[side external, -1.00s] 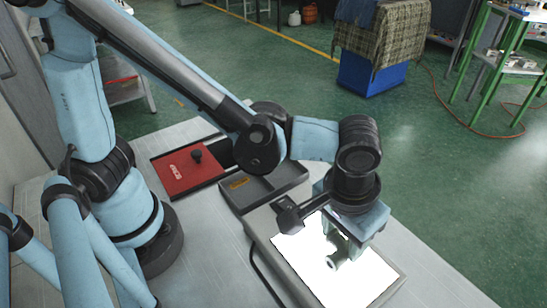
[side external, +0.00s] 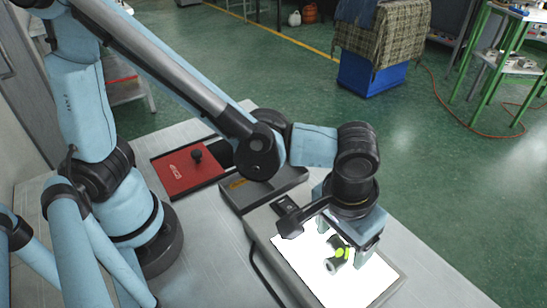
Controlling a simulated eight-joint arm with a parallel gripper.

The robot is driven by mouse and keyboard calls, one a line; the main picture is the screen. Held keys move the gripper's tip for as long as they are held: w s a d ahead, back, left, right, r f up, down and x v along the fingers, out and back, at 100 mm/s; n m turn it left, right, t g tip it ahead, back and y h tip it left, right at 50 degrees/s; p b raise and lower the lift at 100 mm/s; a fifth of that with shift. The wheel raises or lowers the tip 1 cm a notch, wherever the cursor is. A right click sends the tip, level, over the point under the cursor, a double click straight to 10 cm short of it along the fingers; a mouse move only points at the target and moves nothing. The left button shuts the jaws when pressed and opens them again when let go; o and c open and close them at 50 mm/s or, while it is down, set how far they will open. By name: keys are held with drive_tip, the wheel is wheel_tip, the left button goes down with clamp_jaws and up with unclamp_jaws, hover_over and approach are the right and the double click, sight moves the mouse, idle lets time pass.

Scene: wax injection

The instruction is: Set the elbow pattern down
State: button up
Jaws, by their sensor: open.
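The elbow pattern (side external: 335,265) is a small grey-green piece with bright yellow-green parts. It appears to lie on the glowing white light panel (side external: 365,287), just below my gripper. My gripper (side external: 345,238) is open, with its jaws spread above and around the pattern. I cannot tell whether a finger still touches it. The gripper hides part of the pattern's upper end.
A grey tray (side external: 236,202) sits behind the panel, with a red plate (side external: 185,174) bearing a black knob to its left. A small dark block (side external: 286,204) lies at the panel's back edge. The grey table (side external: 225,270) is bare left of the panel.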

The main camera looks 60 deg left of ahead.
wheel_tip(320, 180, up, 12)
drive_tip(key=s, duration=0.2)
drive_tip(key=w+a+f+t, duration=0.1)
drive_tip(key=a+f+t, duration=0.1)
drive_tip(key=a, duration=1)
drive_tip(key=w+a+f+t, duration=0.2)
drive_tip(key=a+t, duration=0.1)
drive_tip(key=a, duration=0.9)
drive_tip(key=shift+w+t, duration=0.3)
drive_tip(key=shift+t, duration=0.1)
